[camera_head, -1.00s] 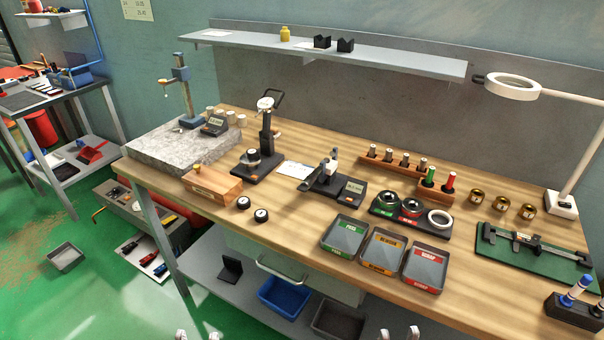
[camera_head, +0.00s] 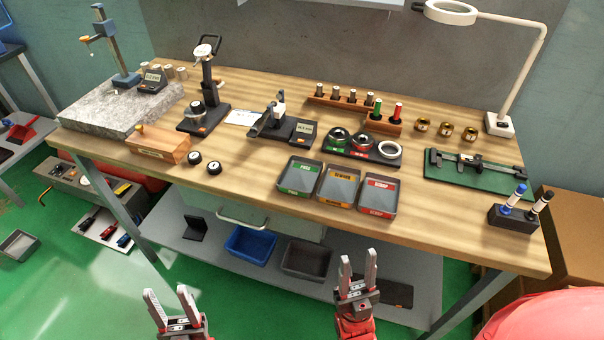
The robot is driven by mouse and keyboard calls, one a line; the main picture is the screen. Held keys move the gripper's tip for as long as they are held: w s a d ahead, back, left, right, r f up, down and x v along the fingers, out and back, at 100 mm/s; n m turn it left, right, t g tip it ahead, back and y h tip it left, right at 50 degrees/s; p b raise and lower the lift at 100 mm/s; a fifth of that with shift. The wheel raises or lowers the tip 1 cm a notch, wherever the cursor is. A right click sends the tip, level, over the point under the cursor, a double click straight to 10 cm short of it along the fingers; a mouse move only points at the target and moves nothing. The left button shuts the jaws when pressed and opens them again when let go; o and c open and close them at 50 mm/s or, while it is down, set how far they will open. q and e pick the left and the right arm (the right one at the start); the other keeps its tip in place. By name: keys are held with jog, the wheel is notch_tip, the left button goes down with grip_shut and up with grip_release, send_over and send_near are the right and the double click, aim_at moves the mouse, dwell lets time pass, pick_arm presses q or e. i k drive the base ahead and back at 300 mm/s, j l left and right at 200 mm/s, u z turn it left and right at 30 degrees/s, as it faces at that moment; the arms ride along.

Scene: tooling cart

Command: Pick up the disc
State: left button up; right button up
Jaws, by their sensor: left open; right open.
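Several round pieces are on the wooden bench (camera_head: 270,222), and I cannot tell which is the disc. A dark round piece with a silvery top (camera_head: 196,108) sits on the base of the dial gauge stand (camera_head: 207,80). Two small black round pieces with pale faces, one at the left (camera_head: 195,157) and one at the right (camera_head: 214,168), lie near the front edge. A white ring (camera_head: 389,150) lies on a black holder. My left gripper (camera_head: 168,291) is open and empty, low in front of the bench. My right gripper (camera_head: 357,257) is open and empty, also below the bench top.
Three trays, green-labelled (camera_head: 299,175), orange-labelled (camera_head: 338,186) and red-labelled (camera_head: 378,194), stand near the front edge. A wooden block (camera_head: 157,146) and granite plate (camera_head: 110,112) are at the left. A marker holder (camera_head: 513,217) and magnifier lamp (camera_head: 450,12) are at the right.

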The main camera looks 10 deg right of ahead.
aim_at(195, 107)
jog(key=i+j+z, duration=0.2)
jog(key=j, duration=0.25)
jog(key=j+z, duration=0.2)
jog(key=j, duration=0.2)
jog(key=j+z, duration=0.15)
jog(key=j, duration=0.3)
jog(key=i, duration=0.05)
